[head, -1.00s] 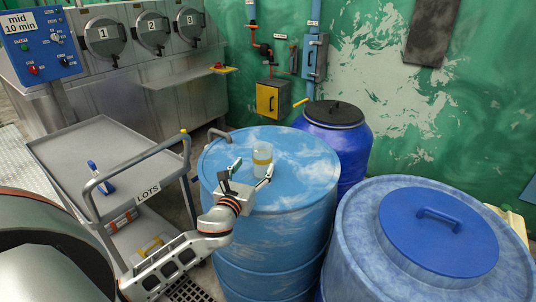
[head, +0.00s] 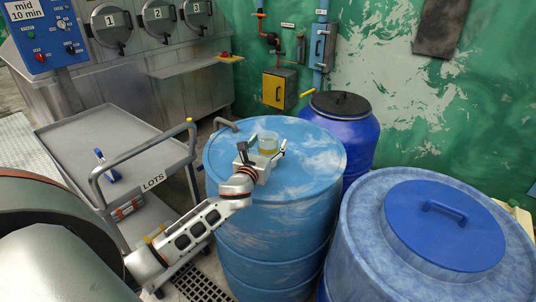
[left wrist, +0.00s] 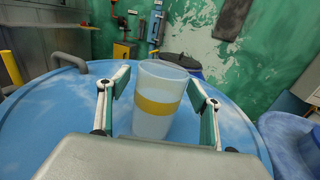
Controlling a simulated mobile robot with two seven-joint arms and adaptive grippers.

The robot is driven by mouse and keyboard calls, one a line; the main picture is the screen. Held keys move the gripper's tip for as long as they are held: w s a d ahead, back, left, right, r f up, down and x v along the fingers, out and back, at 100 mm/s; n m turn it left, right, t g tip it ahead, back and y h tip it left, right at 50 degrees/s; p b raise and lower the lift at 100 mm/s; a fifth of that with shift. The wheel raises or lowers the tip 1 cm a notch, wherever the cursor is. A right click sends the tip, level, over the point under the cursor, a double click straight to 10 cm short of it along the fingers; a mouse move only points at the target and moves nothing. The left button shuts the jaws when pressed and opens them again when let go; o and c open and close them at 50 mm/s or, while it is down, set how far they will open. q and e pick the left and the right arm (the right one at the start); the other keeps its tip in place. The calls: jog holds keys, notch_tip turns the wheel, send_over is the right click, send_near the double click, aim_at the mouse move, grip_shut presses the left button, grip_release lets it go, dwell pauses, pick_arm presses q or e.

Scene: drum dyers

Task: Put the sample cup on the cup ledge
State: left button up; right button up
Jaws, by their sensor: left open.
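The sample cup (head: 267,143) is a clear, whitish cup with a yellow band. It stands upright on the lid of the light blue drum (head: 318,165). My left gripper (head: 262,150) is open at the cup. In the left wrist view the cup (left wrist: 158,104) stands between the two spread fingers (left wrist: 159,85), with a gap on each side. A metal ledge (head: 195,66) juts out below the numbered doors at the back; I cannot tell if it is the cup ledge. My right gripper is out of view.
A grey trolley marked LOTS (head: 120,150) stands left of the drum, with a blue-handled item on it. A dark blue drum (head: 345,130) is behind, and a big blue lidded drum (head: 440,235) is at the right. A yellow box (head: 279,90) hangs on the wall.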

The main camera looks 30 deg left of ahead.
pick_arm(q)
jog(key=c, duration=1.2)
jog(key=shift+c, duration=0.6)
jog(key=shift+r, duration=0.15)
